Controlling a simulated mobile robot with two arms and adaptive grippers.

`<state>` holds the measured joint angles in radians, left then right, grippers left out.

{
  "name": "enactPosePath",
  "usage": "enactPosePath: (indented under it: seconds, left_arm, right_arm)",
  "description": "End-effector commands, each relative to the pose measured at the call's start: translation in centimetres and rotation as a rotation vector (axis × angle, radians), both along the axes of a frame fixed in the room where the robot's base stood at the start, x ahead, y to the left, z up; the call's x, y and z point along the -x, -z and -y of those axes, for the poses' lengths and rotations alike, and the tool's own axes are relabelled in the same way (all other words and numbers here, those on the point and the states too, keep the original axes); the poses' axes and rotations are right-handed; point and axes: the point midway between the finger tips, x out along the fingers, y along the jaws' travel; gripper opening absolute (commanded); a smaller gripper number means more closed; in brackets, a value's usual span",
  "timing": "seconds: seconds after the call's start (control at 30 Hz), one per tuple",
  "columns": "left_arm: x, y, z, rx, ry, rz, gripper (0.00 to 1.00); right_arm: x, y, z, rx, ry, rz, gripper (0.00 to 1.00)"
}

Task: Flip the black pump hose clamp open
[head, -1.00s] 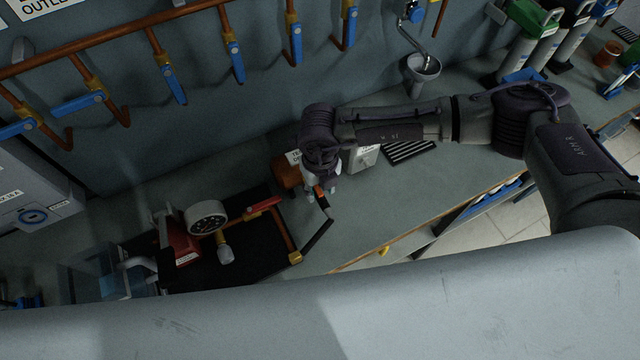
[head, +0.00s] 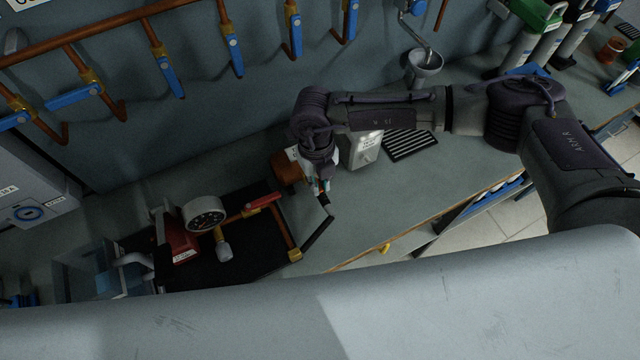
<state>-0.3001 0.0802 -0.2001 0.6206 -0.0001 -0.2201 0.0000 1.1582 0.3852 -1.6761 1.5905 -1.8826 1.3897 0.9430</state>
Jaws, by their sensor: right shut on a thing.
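My right gripper (head: 322,187) points down over the counter, just beyond the upper end of a black bar-like piece (head: 318,233). It is shut on a small dark part that looks like the black pump hose clamp (head: 325,199). The clamp is tiny and partly covered by the fingers, so its exact angle is hard to tell. The pump (head: 178,243) is red, with a round gauge (head: 204,214), and stands on a black mat to the left. My left gripper is not in view.
An orange-brown container (head: 287,167) stands close to the left of my right gripper. A grey box (head: 362,149) and a black slotted grate (head: 409,143) lie to the right. Copper pipes with blue-handled valves (head: 171,77) line the wall. The counter (head: 440,185) front right is clear.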

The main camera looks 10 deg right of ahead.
Motion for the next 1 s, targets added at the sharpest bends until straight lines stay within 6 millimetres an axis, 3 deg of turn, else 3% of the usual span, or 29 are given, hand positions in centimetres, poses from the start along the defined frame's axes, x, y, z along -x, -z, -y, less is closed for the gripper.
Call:
enactPosePath:
  seconds: [0.6,1.0]
  left_arm:
    - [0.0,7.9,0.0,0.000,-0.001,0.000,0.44]
    - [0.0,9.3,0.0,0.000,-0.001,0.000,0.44]
  right_arm:
    - [-1.4,-0.3,-0.5,0.127,0.000,-0.398,0.00]
    - [-1.7,-0.9,-0.5,0.159,0.000,-0.489,0.00]
